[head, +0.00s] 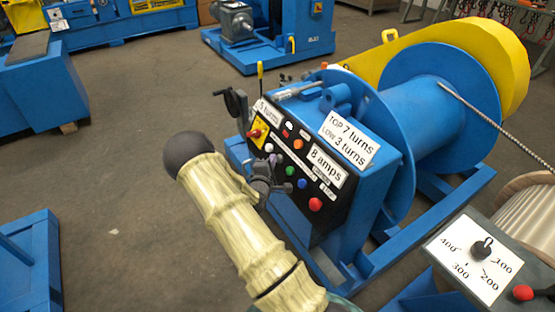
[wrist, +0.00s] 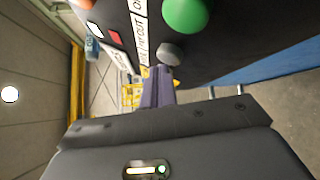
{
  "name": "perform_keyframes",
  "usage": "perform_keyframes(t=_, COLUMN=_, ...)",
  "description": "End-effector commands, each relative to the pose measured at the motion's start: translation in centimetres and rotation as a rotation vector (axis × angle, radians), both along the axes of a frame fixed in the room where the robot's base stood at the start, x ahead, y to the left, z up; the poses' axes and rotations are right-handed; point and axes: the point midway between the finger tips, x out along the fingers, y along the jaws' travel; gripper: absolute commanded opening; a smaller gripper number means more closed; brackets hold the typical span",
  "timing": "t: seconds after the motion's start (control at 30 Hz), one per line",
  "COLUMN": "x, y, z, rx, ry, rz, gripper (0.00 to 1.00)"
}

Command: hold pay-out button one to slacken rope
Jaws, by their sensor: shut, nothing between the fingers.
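The blue winch (head: 430,100) has a black control panel (head: 318,207) with several coloured buttons. My gripper (head: 270,172) is shut and empty, close in front of the panel's left part in the head view. In the wrist view its fingertips (wrist: 159,80) are just below a grey round button (wrist: 171,54); I cannot tell whether they touch it. A large green button (wrist: 186,13) is above that. A white label (wrist: 142,38) beside them seems to read "PAYOUT". I cannot tell which button is pay-out one. A rope (head: 500,128) runs from the drum to the right.
Signs on the winch read "TOP 7 turns LOW 3 turns" (head: 347,140) and "8 amps" (head: 327,166). A dial box (head: 474,257) with a red knob stands at the lower right. A crank handle (head: 236,103) juts out left of the panel. Open floor (head: 120,190) lies to the left.

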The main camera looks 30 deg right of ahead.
Motion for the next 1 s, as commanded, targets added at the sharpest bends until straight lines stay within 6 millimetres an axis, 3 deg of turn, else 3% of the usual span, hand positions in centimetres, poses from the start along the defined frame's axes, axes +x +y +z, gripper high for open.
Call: perform_keyframes(t=1.0, x=0.02, y=-0.87, z=-0.42, rx=0.000, ry=0.000, rz=-0.001, gripper=0.00)
